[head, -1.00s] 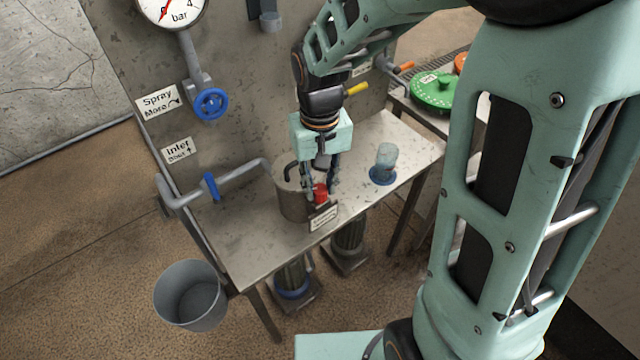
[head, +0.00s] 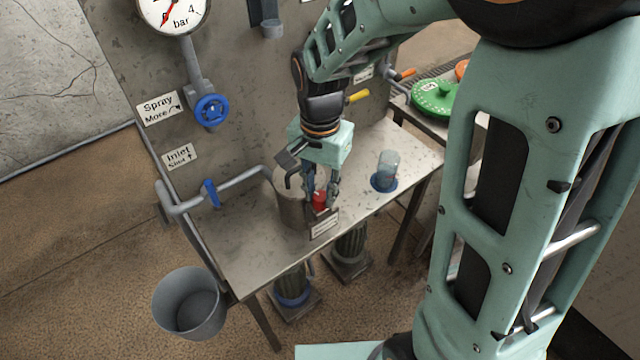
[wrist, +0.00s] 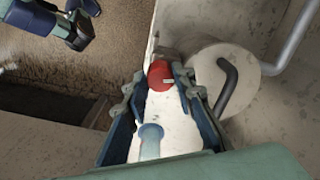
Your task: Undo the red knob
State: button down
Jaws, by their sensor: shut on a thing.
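The red knob (head: 319,199) sits at the front of a grey metal canister (head: 289,204) on the table, just above a small labelled plate (head: 324,224). My gripper (head: 322,198) points down over it, with one finger on each side. In the wrist view the red knob (wrist: 160,75) shows between the two fingertips (wrist: 160,77), and the fingers are closed on its sides. Part of the knob is hidden by the fingers in the head view.
A bent dark handle (wrist: 228,85) stands on the canister close beside the fingers. A clear cup on a blue base (head: 386,170) stands to the right. A blue-handled pipe (head: 210,193) is at left. A bucket (head: 188,302) stands on the floor.

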aim_at(320, 196)
jog(key=shift+m, duration=0.3)
jog(key=c, duration=1.6)
grip_release()
jog(key=shift+r, duration=0.1)
notch_tip(320, 196, up, 12)
